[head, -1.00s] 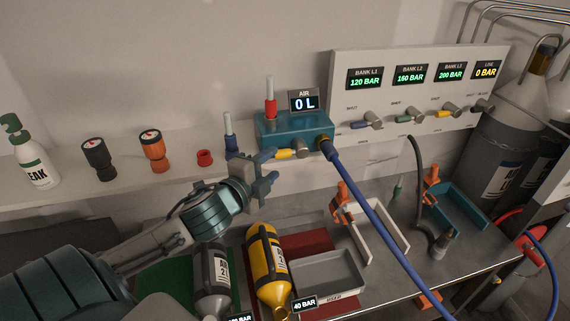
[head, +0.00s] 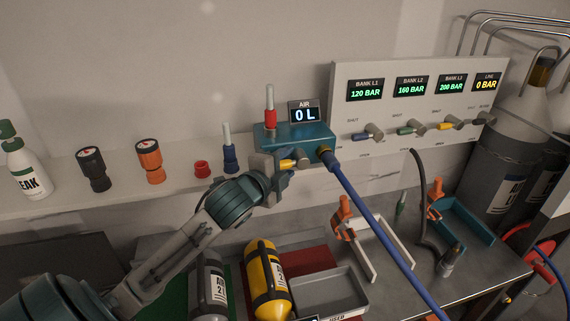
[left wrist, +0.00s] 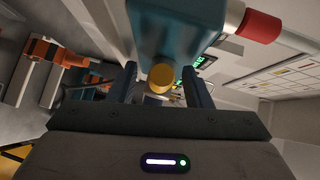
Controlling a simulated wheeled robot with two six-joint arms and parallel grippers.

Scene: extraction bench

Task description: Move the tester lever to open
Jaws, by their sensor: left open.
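The tester is a teal box (head: 300,138) on the shelf, with an AIR display (head: 304,111) reading 0 L and a red-collared post on top. Its lever has a yellow handle (head: 288,164) pointing left from a grey hub (head: 303,159). My left gripper (head: 282,174) is open at the lever's yellow end, in front of the box. In the left wrist view the round yellow end (left wrist: 161,77) sits between the two fingers of my gripper (left wrist: 162,85), with gaps seen on both sides. Contact cannot be told. My right gripper is out of view.
A blue hose (head: 380,225) runs from the tester's right side down across the bench. A blue-based post (head: 230,158) stands close left of the tester. The valve panel (head: 415,90) is at right. Yellow (head: 267,285) and grey (head: 207,290) cylinders lie below my arm.

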